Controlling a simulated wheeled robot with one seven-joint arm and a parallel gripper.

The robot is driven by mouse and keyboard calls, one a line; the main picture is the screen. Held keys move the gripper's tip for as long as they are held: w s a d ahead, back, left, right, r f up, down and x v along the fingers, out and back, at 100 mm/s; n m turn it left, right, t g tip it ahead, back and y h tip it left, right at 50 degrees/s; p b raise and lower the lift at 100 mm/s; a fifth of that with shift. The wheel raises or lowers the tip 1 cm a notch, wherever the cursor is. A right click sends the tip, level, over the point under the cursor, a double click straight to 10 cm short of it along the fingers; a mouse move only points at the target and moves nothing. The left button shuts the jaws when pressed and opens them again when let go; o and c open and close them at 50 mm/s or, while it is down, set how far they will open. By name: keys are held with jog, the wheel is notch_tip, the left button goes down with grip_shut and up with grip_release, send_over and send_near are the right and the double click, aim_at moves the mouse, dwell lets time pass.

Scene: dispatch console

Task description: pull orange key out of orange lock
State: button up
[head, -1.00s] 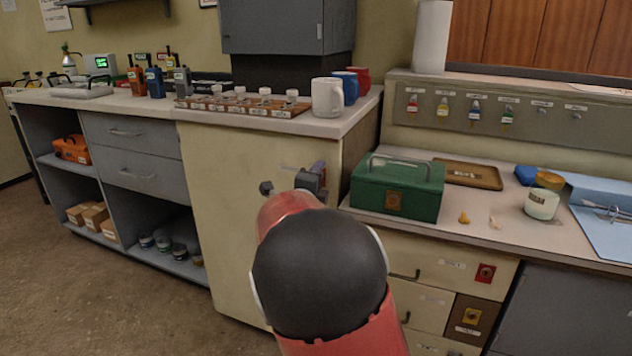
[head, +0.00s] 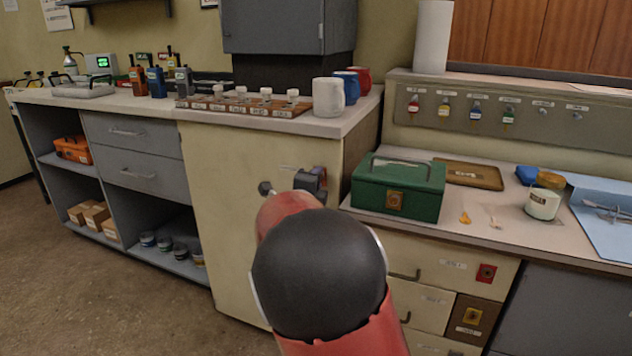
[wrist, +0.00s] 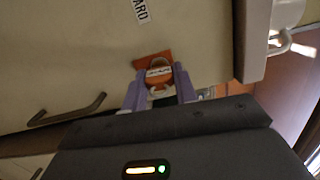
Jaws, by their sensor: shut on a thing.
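The orange lock (wrist: 139,65) shows in the wrist view as an orange plate on a cream cabinet front. The orange key (wrist: 158,72), with a white label on its bow, is in front of the plate. My gripper (wrist: 159,91) has its purple-grey fingers on either side of the key and is shut on it. I cannot tell how deep the key's shaft sits in the lock. In the head view my gripper (head: 316,178) is at the cream cabinet's front, and the lock and key are hidden there.
A green box (head: 397,190) stands on the counter right of my gripper. Mugs (head: 328,97) stand above. A drawer handle (wrist: 68,110) is left in the wrist view.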

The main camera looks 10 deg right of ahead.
jog(key=shift+s+a, duration=0.2)
jog(key=shift+s, duration=0.05)
jog(key=shift+c, duration=0.5)
jog(key=shift+v, duration=1.45)
dwell(1.2)
jog(key=v, duration=0.6)
jog(key=shift+w+a, duration=0.25)
jog(key=shift+a, duration=0.15)
